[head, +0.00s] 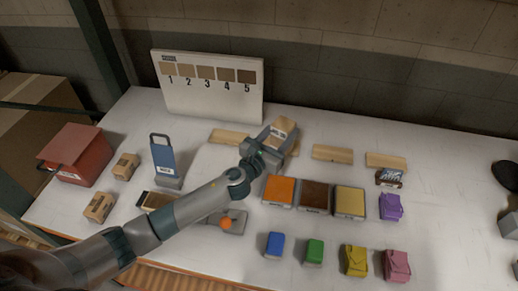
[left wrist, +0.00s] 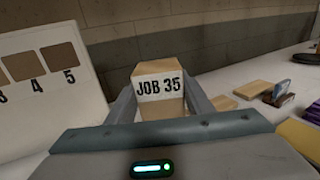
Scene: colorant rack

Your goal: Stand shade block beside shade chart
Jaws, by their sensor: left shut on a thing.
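The shade chart (head: 210,105) is a white upright board at the back left, with brown swatches numbered 1 to 5. Its right part also shows in the left wrist view (left wrist: 72,115). My left gripper (head: 264,148) is shut on a light wooden block (head: 286,126), to the right of the chart's lower right corner. In the left wrist view the block (left wrist: 160,73) sits between the two fingers, and its white label reads JOB 35. My fingers hide its sides. I cannot tell whether its base touches the table. My right gripper is not in view.
Flat wooden pieces (head: 332,154) lie along the back. Orange (head: 279,190), brown (head: 314,196) and yellow (head: 350,201) trays stand in front. Several coloured pouches (head: 356,261) lie nearer. A blue upright item (head: 166,162), cartons (head: 125,166) and a red box (head: 76,155) are left.

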